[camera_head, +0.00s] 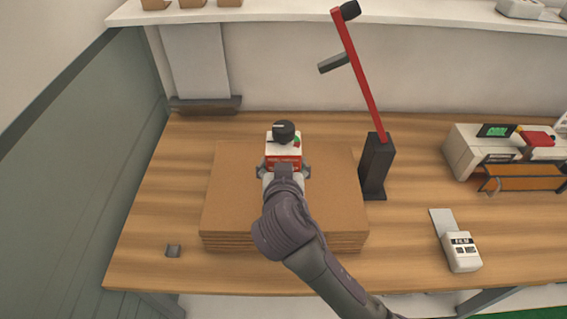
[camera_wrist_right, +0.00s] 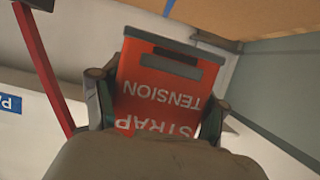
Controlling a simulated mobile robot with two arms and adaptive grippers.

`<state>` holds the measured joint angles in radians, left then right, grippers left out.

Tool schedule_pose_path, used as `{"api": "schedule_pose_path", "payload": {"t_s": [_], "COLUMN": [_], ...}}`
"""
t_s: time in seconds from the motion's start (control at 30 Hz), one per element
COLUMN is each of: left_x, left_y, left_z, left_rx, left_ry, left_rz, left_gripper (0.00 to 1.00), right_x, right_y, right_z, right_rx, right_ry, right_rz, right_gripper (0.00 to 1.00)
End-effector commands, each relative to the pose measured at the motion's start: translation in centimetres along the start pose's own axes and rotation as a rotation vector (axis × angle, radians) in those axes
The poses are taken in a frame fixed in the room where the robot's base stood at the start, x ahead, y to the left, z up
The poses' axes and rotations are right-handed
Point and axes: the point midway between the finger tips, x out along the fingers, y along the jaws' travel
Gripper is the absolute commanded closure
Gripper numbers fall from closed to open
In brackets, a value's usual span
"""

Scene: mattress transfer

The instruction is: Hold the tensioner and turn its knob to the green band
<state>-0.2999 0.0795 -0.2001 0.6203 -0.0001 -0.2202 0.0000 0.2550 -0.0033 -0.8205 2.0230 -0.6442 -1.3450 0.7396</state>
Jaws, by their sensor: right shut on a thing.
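The tensioner (camera_head: 283,152) is a small box with a white top and a red front, over the back part of the cardboard stack. A black knob (camera_head: 284,132) sits on its top. Small green and red marks show beside the knob; the pointer's position is too small to tell. My right gripper (camera_head: 284,170) is shut on the tensioner, one finger on each side. In the right wrist view the red face (camera_wrist_right: 163,88) reads "STRAP TENSION" upside down between the fingers; the knob is hidden there. Whether the box touches the cardboard is unclear. My left gripper is not in view.
A cardboard stack (camera_head: 235,205) lies on the wooden table (camera_head: 420,215). A black stand (camera_head: 376,165) with a red lever (camera_head: 358,75) rises right of it. A white machine (camera_head: 470,150) and a white handheld device (camera_head: 462,252) are further right.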

Motion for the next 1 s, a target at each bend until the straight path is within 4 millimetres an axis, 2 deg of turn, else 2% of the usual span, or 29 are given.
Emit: {"api": "schedule_pose_path", "payload": {"t_s": [1.0], "left_x": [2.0], "left_y": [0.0], "left_z": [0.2], "left_rx": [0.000], "left_ry": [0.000], "left_rz": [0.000], "left_gripper": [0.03], "right_x": [1.0], "right_y": [0.0], "right_z": [2.4], "right_rx": [0.002], "right_ry": [0.006], "right_rz": [-0.001], "right_gripper": [0.97]}}
